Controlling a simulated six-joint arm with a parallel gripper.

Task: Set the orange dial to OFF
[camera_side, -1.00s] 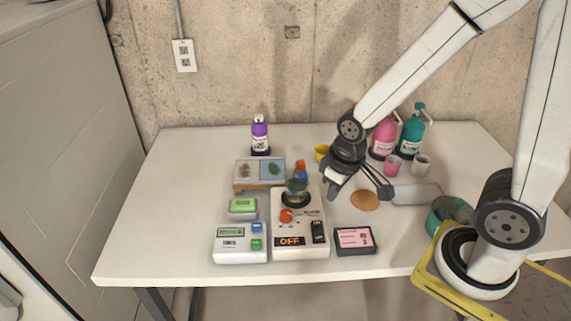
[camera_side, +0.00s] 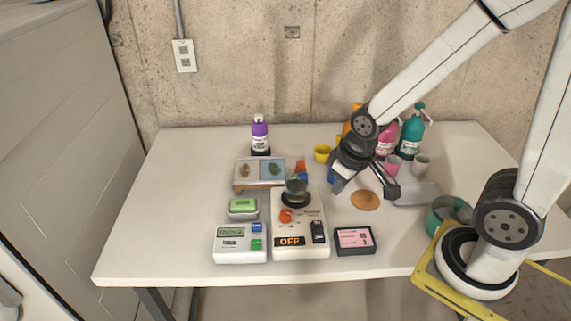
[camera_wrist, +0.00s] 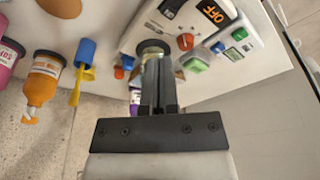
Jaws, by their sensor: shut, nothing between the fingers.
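The orange dial (camera_side: 286,215) sits on the white control panel (camera_side: 312,213), whose display (camera_side: 289,241) reads OFF in orange letters. In the wrist view the dial (camera_wrist: 185,41) stands beside that display (camera_wrist: 214,12). The exact direction of the dial's pointer is too small to tell. My gripper (camera_side: 339,186) is shut and empty, in the air to the right of the panel and apart from the dial. In the wrist view its closed fingers (camera_wrist: 153,65) cover part of the round black fixture behind the dial.
A white timer box (camera_side: 240,256) and a green-screened box (camera_side: 243,216) stand left of the panel. A pink-screened box (camera_side: 355,250) lies to its right.

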